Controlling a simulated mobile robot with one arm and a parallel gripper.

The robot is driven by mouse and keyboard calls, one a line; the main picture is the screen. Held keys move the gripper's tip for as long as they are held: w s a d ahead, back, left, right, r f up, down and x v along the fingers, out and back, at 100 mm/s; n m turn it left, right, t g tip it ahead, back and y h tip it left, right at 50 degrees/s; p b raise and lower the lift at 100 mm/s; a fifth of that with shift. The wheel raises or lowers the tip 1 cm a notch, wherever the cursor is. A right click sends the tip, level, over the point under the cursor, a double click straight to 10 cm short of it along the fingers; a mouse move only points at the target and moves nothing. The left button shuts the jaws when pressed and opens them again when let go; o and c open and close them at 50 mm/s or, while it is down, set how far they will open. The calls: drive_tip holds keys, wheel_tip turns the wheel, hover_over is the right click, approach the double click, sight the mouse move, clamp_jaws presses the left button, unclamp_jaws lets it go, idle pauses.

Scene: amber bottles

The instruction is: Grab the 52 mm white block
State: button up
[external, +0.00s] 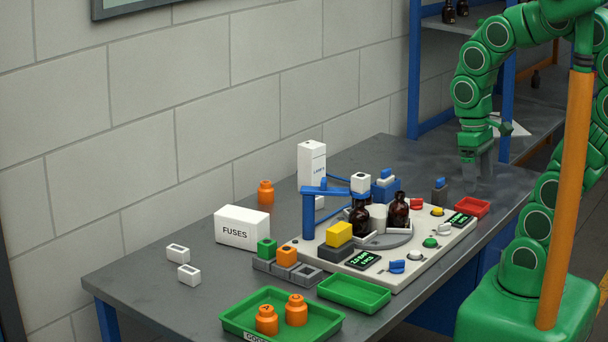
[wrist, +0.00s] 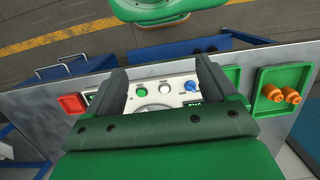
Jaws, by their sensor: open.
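Several white blocks show in the external view; I cannot tell by size which is the 52 mm one. One white block (external: 361,183) with a dark opening sits high near the brown bottles, beside the blue post. Two small hollow white blocks, one (external: 178,252) behind the other (external: 189,274), lie on the bare table at the left. My gripper (external: 477,172) points down over the table's far right part, away from all of these. Its two dark fingers are apart with nothing between them, as the wrist view (wrist: 160,68) also shows. No white block is clear in the wrist view.
A white board (external: 400,276) with knobs, buttons and amber bottles (external: 399,211) fills the table's middle. A blue stand (external: 308,215), FUSES box (external: 242,228), tall white box (external: 311,163) and green trays (external: 354,293) surround it. A red tray (external: 472,208) sits near my gripper.

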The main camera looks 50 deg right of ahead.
drive_tip(key=w+a+n+y, duration=0.4)
drive_tip(key=w+a+n, duration=0.3)
drive_tip(key=w+a, duration=0.7)
drive_tip(key=n+t+y, duration=0.2)
drive_tip(key=n+y, duration=0.6)
drive_tip(key=n, duration=0.3)
hover_over(189, 269)
drive_tip(key=d, duration=0.4)
wheel_tip(189, 269, down, 17)
drive_tip(key=shift+f, duration=1.9)
wheel_tip(189, 269, down, 3)
drive_tip(key=shift+f, duration=0.2)
drive_tip(key=shift+x, duration=1.05)
drive_tip(key=shift+a, duration=0.5)
